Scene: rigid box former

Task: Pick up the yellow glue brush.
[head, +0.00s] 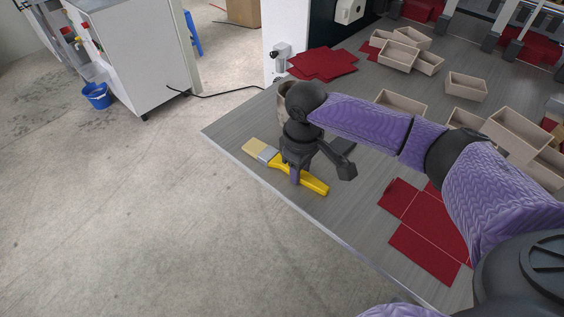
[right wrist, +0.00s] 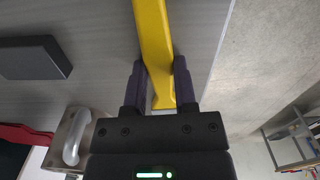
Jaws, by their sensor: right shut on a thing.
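The yellow glue brush (head: 315,184) lies near the table's left edge in the head view, its pale bristles (head: 255,146) pointing to the upper left. My right gripper (head: 294,178) is over the brush, with its fingers down on both sides of the yellow part. In the right wrist view the yellow brush (right wrist: 155,45) runs between the two dark fingers of the right gripper (right wrist: 160,85), which is shut on it. The brush seems to be at or very close to the table top; I cannot tell whether it touches. My left gripper is not in view.
A dark block (right wrist: 36,58) lies beside the brush in the right wrist view. A flat red sheet (head: 425,225) lies on the grey table (head: 350,215). Several beige boxes (head: 466,86) and red sheets stand farther back. The table edge is close to the brush.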

